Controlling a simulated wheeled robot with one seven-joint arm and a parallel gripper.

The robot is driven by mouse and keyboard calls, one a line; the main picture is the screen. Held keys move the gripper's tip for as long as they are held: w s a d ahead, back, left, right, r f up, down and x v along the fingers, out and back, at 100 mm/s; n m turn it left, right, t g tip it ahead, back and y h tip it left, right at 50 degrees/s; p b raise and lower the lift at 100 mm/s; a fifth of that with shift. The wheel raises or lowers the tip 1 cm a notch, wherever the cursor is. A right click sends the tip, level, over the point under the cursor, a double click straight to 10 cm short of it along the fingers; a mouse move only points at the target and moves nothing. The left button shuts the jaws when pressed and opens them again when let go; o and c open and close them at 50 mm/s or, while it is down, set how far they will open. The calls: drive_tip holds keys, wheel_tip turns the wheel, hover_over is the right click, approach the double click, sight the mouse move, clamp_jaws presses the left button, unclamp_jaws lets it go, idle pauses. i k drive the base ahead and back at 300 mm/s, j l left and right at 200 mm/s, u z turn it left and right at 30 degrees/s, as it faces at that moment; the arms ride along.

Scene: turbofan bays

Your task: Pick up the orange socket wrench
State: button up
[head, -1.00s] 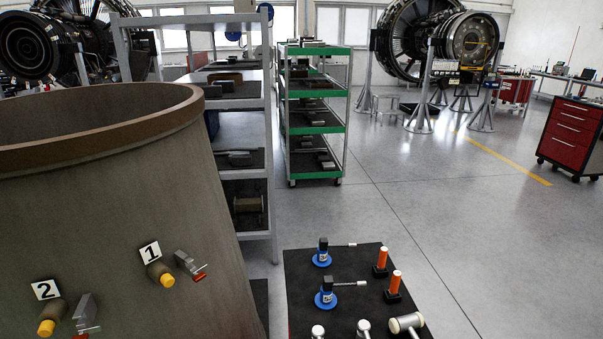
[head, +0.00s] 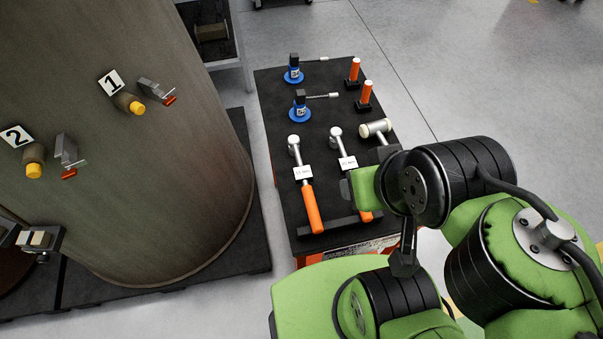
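Two wrenches with silver heads lie side by side on the black top of a low cart (head: 272,110). The left wrench (head: 312,205) shows whole, with an orange handle and a white label, its head toward the back. The right wrench (head: 346,163) has its label and head in sight; my green arm hides most of its orange handle. My folded green and black arm crosses the right of the view and overlaps the cart's right front. I cannot make out my gripper's fingers.
Two blue-based tools (head: 299,108), two upright orange-handled tools (head: 366,92) and a white-headed mallet (head: 375,128) share the cart. A large brown cylindrical casing (head: 190,190) with numbered fittings stands at left on a dark platform. Grey floor is clear behind the cart at right.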

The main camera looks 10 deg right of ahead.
sight(303, 175)
drive_tip(key=k+u, duration=0.15)
drive_tip(key=u, duration=0.25)
drive_tip(key=k+j+u, duration=0.1)
drive_tip(key=u, duration=0.35)
drive_tip(key=k+j+u, duration=0.1)
drive_tip(key=u, duration=0.3)
drive_tip(key=j+u, duration=0.25)
drive_tip(key=u, duration=0.2)
drive_tip(key=k+j, duration=0.05)
